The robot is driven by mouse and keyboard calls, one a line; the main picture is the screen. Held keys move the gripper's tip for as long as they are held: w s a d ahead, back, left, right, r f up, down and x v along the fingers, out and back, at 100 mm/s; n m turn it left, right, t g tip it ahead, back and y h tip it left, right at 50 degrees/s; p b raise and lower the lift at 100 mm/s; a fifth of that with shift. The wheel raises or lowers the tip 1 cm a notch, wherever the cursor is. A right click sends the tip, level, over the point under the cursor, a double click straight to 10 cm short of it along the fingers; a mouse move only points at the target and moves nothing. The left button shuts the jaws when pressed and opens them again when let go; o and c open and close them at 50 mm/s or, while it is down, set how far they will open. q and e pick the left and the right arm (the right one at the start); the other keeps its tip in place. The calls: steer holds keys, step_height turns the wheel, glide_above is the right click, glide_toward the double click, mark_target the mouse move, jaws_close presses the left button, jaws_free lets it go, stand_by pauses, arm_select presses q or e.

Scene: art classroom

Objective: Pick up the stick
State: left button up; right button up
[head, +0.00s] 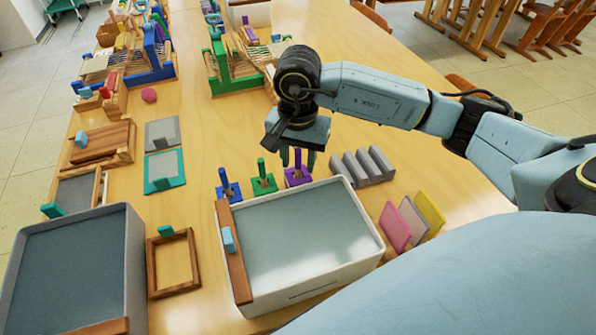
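Three upright sticks on small square bases stand in a row behind the white bin: a blue one (224,178), a green one (262,168) and a purple one (298,159). Which of them the task means cannot be told. My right gripper (298,162) points down over the purple stick. Its two fingers are apart, one on each side of that stick. Whether they touch it cannot be told. My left gripper is out of view.
A white bin (372,255) stands in front of the sticks. A grey bin (137,265) and a wooden frame (152,270) lie left. Grey blocks (364,165) and coloured panels (413,219) are right. Wooden looms (220,75) stand farther back.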

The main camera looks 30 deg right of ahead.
steer(key=shift+f, duration=0.85)
steer(key=shift+c, duration=0.5)
jaws_close()
steer(key=shift+r, duration=0.1)
